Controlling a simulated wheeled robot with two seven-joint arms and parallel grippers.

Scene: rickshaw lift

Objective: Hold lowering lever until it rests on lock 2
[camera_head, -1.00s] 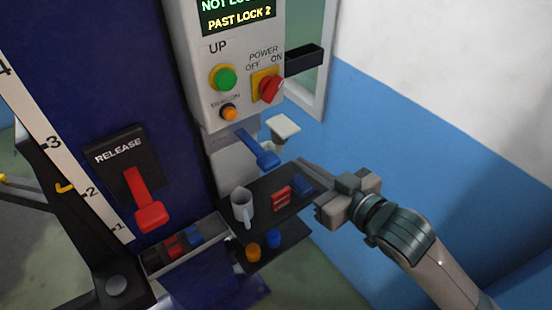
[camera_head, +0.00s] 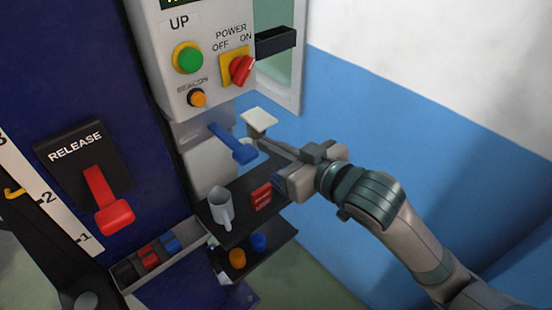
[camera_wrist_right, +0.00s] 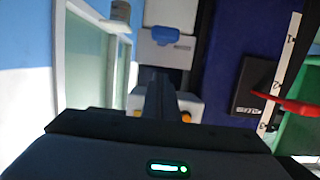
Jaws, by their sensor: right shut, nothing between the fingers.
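A blue lever (camera_head: 234,144) sticks out below the control box; I take it as the lowering lever, though no label on it is legible in the head view. A blue part with a small label (camera_wrist_right: 172,37) shows ahead in the right wrist view. My right gripper (camera_head: 264,147) is shut and empty, its tips just right of the blue lever; contact cannot be told. Its fingers also show in the wrist view (camera_wrist_right: 160,90). A number scale (camera_head: 49,207) at left carries 1 and 2, with a yellow hook (camera_head: 15,193) near 2. My left gripper is out of view.
A red lever (camera_head: 108,202) sits on a plate marked RELEASE. The control box (camera_head: 205,70) has a green UP button and a red power knob.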

